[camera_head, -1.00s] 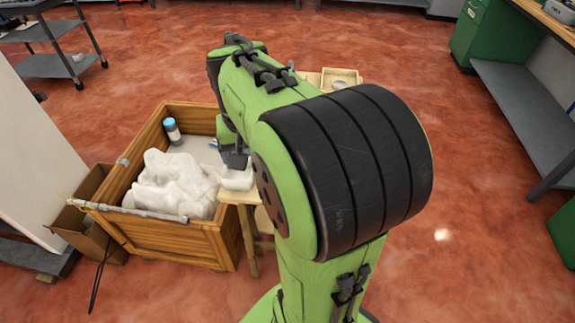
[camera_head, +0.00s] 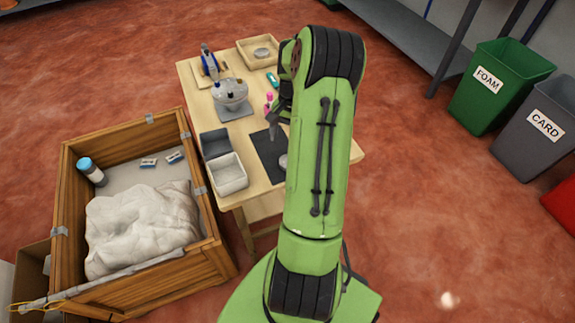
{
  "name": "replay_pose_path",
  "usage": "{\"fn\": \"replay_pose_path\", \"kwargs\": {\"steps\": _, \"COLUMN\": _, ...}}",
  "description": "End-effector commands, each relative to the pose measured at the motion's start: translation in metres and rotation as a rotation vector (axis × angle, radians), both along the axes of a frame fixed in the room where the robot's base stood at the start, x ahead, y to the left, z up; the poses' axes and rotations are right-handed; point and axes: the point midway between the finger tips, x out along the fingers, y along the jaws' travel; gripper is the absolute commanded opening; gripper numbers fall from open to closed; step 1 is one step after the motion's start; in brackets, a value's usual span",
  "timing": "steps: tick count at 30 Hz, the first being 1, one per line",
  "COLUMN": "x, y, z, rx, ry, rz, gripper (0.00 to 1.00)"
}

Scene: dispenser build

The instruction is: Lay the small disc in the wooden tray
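The wooden tray (camera_head: 243,61) sits at the far end of the wooden table, with a grey round piece (camera_head: 262,53) inside it. Another pale round piece (camera_head: 283,161) lies on the dark mat (camera_head: 266,167) and is partly hidden by my arm; I cannot tell which of them is the small disc. My gripper (camera_head: 272,136) points down over the far part of the dark mat. It is small and dark here, so its opening and anything between its fingers cannot be made out.
A round grey-white device (camera_head: 230,95) and a blue tool on a board (camera_head: 209,61) stand left of my gripper. An open grey box (camera_head: 229,174) is at the near left. A wooden crate (camera_head: 212,243) with white wrapping adjoins the table. Bins (camera_head: 497,86) stand right.

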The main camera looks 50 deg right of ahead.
Motion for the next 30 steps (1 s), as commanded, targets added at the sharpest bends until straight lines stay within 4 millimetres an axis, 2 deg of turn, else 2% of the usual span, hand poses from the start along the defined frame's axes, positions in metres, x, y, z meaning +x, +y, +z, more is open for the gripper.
{"fn": "replay_pose_path", "kwargs": {"steps": 1, "x": -0.001, "y": 0.002, "z": -0.015, "rx": 0.003, "ry": 0.002, "rz": 0.0, "gripper": 0.86}}
{"fn": "replay_pose_path", "kwargs": {"steps": 7, "x": -0.002, "y": 0.005, "z": -0.039, "rx": 0.001, "ry": 0.0, "rz": 0.0, "gripper": 0.86}}
{"fn": "replay_pose_path", "kwargs": {"steps": 13, "x": -0.003, "y": 0.008, "z": -0.077, "rx": 0.002, "ry": 0.0, "rz": 0.001, "gripper": 0.86}}
{"fn": "replay_pose_path", "kwargs": {"steps": 16, "x": -0.003, "y": 0.009, "z": -0.084, "rx": 0.0, "ry": 0.0, "rz": 0.0, "gripper": 0.86}}
{"fn": "replay_pose_path", "kwargs": {"steps": 22, "x": -0.003, "y": 0.009, "z": -0.083, "rx": -0.002, "ry": -0.001, "rz": 0.001, "gripper": 0.86}}
{"fn": "replay_pose_path", "kwargs": {"steps": 30, "x": -0.003, "y": 0.009, "z": -0.083, "rx": -0.002, "ry": -0.001, "rz": 0.001, "gripper": 0.45}}
